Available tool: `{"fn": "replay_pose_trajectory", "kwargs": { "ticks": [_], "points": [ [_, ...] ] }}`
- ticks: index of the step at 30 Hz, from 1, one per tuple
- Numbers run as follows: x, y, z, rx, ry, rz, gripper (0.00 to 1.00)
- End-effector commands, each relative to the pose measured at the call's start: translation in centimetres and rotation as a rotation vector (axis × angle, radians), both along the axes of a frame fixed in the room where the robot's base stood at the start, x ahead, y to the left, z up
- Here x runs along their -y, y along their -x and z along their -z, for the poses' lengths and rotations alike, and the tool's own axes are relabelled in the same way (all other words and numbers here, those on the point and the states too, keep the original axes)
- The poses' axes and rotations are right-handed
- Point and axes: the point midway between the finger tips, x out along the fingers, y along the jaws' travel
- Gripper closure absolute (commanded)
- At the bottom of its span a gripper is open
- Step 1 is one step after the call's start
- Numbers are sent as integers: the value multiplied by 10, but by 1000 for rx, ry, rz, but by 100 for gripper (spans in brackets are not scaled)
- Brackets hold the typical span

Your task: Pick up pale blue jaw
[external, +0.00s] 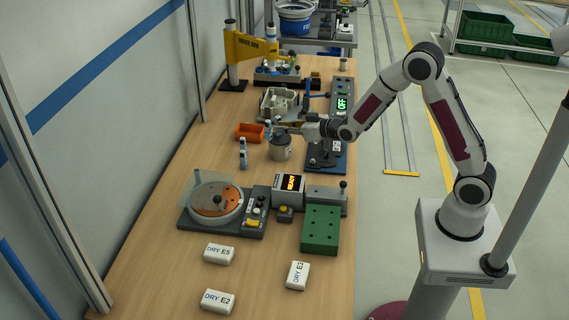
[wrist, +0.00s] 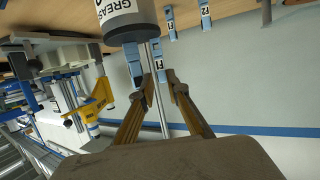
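Several pale blue jaws with white labels show in the wrist view. One jaw (wrist: 159,58) hangs beside the grey grease can (wrist: 128,22), just beyond my fingertips. Another jaw (wrist: 132,66) is to its left, and two more, one jaw (wrist: 171,24) and one jaw (wrist: 205,14), are farther up. In the external view a pale blue jaw (external: 243,153) stands on the table left of the grease can (external: 281,149). My gripper (wrist: 161,83) has its two fingers apart, with a gap between the tips. In the external view it is just above the can; contact is unclear.
An orange bin (external: 251,132) and a grey tray (external: 278,104) lie close to my gripper. A yellow column crane (external: 250,47) stands behind. A turntable (external: 215,200), a green block (external: 320,230) and several white DRY packs (external: 219,254) occupy the front.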

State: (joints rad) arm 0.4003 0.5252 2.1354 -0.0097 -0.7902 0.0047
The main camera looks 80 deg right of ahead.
Motion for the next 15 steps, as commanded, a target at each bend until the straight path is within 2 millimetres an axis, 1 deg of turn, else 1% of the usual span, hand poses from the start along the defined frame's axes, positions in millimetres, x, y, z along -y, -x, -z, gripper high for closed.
{"fn": "replay_pose_trajectory", "kwargs": {
  "ticks": [8,15],
  "points": [
    [0,0,0,0,0,0,85],
    [3,-10,6,-1,0,0,85]
  ]
}}
